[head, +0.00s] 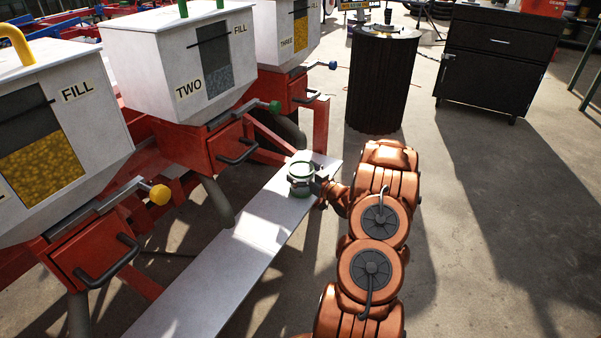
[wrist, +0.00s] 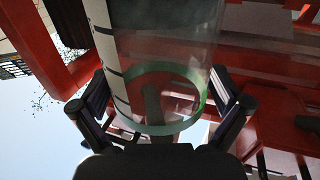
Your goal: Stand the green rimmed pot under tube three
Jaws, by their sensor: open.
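The green rimmed pot (head: 302,180) stands upright near the far end of the white plank (head: 215,275). In the wrist view the clear pot (wrist: 165,50) has dark marks down one side and a green rim (wrist: 170,127). My gripper (head: 314,187) is at the pot's right side in the head view. In the wrist view my gripper (wrist: 165,100) is open, with a finger on each side of the pot; I cannot tell whether they touch it. Hopper three (head: 287,35) is beyond hopper two (head: 185,55).
A grey tube (head: 217,203) comes down under hopper two beside the plank. Red frame parts (head: 320,125) and handled drawers (head: 205,145) stand close left of the pot. A dark ribbed bin (head: 378,85) and a black cabinet (head: 495,60) stand behind. The floor at right is clear.

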